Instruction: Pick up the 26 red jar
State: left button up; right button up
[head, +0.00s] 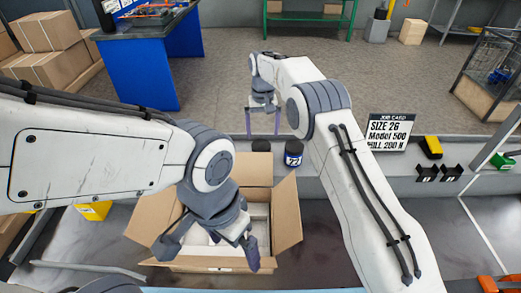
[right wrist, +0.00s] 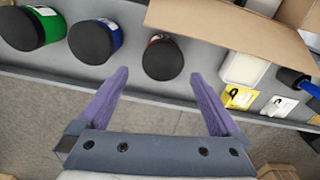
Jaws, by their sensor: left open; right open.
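In the right wrist view a jar with a black lid and a sliver of red label (right wrist: 162,58) stands just ahead of my open right gripper (right wrist: 162,82), roughly between the lines of its purple fingers. Its number cannot be read. In the head view a dark-lidded jar (head: 261,146), which appears to be the same one, stands on the ledge below my right gripper (head: 262,134), left of the blue jar marked 22 (head: 293,153). The fingers hold nothing. My left gripper (head: 208,257) is open and empty over the open carton (head: 285,215).
In the right wrist view a blue jar (right wrist: 95,40) and a green jar (right wrist: 32,28) stand left of the red one. A carton flap (right wrist: 235,30) is close on its right. A job card (head: 388,132) reads size 26.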

aim_at(260, 145)
jog(key=f, duration=0.3)
jog(key=a+f, duration=0.1)
jog(key=f, duration=0.1)
jog(key=shift+w, duration=0.1)
jog(key=f+p, duration=0.1)
jog(key=f, duration=0.4)
jog(key=shift+d+f, duration=0.1)
jog(key=shift+d, duration=0.1)
jog(key=shift+c, duration=0.3)
jog(key=c, duration=1.5)
grip_shut()
